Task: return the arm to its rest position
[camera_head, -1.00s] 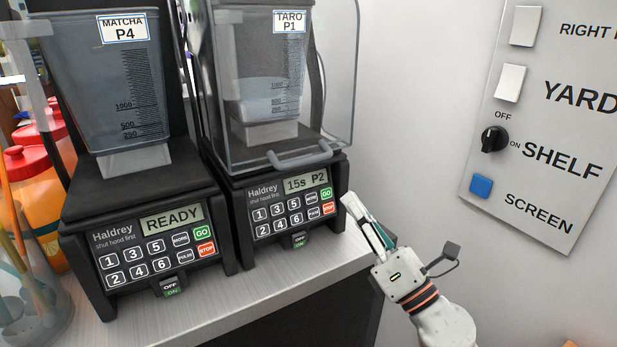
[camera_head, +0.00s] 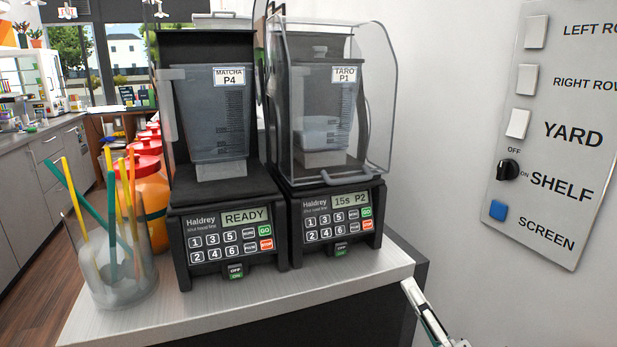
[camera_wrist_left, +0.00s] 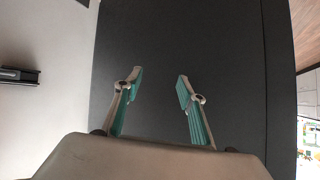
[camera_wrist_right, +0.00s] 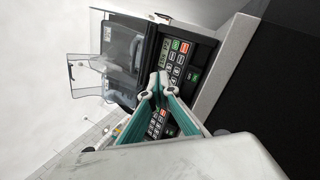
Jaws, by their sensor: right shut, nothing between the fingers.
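My right gripper (camera_head: 413,290) is at the lower right of the head view, beside the right front corner of the counter. Its fingers are shut and empty in the right wrist view (camera_wrist_right: 160,82), with the blender's keypad behind them. My left gripper is out of the head view. In the left wrist view the left gripper (camera_wrist_left: 160,80) has its fingers wide apart with nothing between them, facing a dark flat surface.
The TARO P1 blender (camera_head: 338,222) reads "15s P2" with its clear cover down. The MATCHA P4 blender (camera_head: 225,235) reads "READY". Both stand on the counter (camera_head: 350,285). A clear jar of sticks (camera_head: 115,285) is at left. A switch panel (camera_head: 555,120) hangs on the right wall.

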